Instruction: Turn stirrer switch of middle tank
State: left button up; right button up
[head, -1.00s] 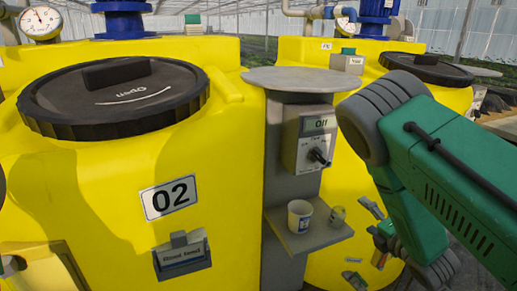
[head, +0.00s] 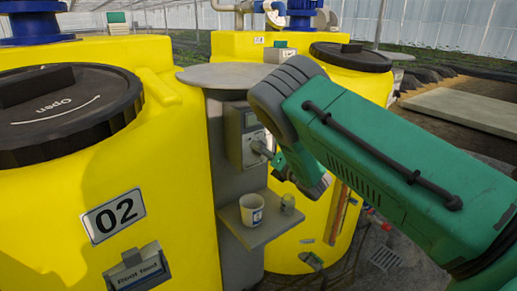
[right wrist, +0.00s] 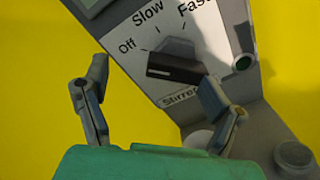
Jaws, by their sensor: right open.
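The stirrer switch is a dark knob (right wrist: 175,65) on a pale plate marked Off, Slow and Fast in the right wrist view. Its pointer setting is hard to read. The switch box (head: 236,130) is on a grey column to the right of the yellow tank labelled 02 (head: 165,190). My right gripper (right wrist: 155,78) is open, one finger on each side of the knob, with no clear contact. In the head view my right gripper (head: 262,148) is at the box front, and my arm hides part of the box. My left gripper is out of view.
A round grey plate (head: 222,77) tops the column. Another yellow tank (head: 345,85) stands behind my right arm.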

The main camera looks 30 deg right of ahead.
jog(key=w+d, duration=0.1)
jog(key=d, duration=0.1)
jog(key=w+d+f, duration=0.1)
jog(key=shift+w+d, duration=0.3)
jog(key=shift+d, duration=0.05)
jog(key=shift+s, duration=0.1)
jog(key=shift+a+r, duration=0.3)
jog(key=shift+a, duration=0.65)
jog(key=c, duration=0.8)
jog(key=shift+a+r, duration=0.15)
jog(key=shift+a, duration=0.25)
jog(key=c, duration=0.4)
jog(key=shift+o, duration=0.2)
jog(key=shift+d, duration=0.6)
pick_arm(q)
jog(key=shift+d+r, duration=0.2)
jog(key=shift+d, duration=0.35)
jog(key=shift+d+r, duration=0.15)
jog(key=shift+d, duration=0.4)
